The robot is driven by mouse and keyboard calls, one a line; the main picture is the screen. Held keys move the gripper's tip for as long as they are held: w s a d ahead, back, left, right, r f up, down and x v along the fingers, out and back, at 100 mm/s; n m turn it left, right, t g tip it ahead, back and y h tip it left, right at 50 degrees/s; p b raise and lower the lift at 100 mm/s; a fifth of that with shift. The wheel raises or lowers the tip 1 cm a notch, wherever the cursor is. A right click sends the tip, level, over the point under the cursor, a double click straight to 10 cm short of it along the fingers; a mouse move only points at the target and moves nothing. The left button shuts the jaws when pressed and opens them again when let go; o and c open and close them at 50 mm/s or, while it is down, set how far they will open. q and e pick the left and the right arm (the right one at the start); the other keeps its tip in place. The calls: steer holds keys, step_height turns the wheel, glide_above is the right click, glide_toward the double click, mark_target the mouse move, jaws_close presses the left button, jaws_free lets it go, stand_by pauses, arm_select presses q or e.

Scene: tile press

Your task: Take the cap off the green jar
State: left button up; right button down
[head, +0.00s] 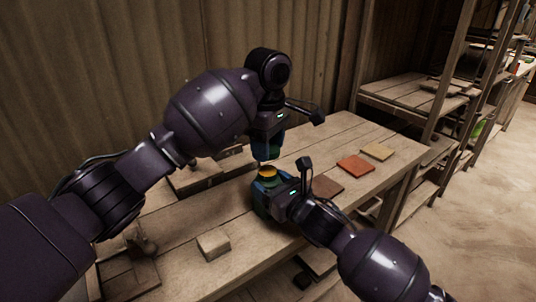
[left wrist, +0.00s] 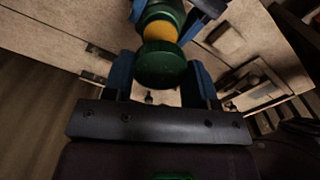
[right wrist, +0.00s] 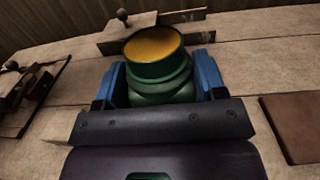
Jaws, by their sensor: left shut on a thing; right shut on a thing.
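The green jar shows in the right wrist view (right wrist: 160,86), upright between the blue fingers of my right gripper (right wrist: 163,88), which is shut on its body. Its top is open, with a yellow-orange surface visible inside the green rim. In the head view the jar's open top (head: 267,171) is above my right gripper (head: 270,190). The green cap (left wrist: 160,66) is between the fingers of my left gripper (left wrist: 160,82), shut on it. The left gripper also shows in the head view (head: 267,150), just above the jar; the cap and jar are apart. The cap is mostly hidden in the head view.
On the wooden bench (head: 350,135), a brown tile (head: 326,187), an orange tile (head: 355,164) and a tan tile (head: 377,152) lie right of the jar. A pale block (head: 213,245) lies at front left. A wooden fixture with a knob (right wrist: 123,16) is behind the jar.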

arm_select(q)
steer(key=shift+r, duration=0.35)
arm_select(e)
steer(key=shift+c, duration=0.6)
jaws_free()
arm_select(q)
steer(key=shift+t, duration=0.4)
steer(key=r, duration=0.2)
steer(key=r+p, duration=0.1)
steer(key=r, duration=0.1)
steer(key=s+r+p, duration=0.1)
steer(key=r, duration=0.2)
steer(key=shift+r, duration=0.2)
steer(key=shift+p, duration=0.3)
arm_select(e)
steer(key=v, duration=1.2)
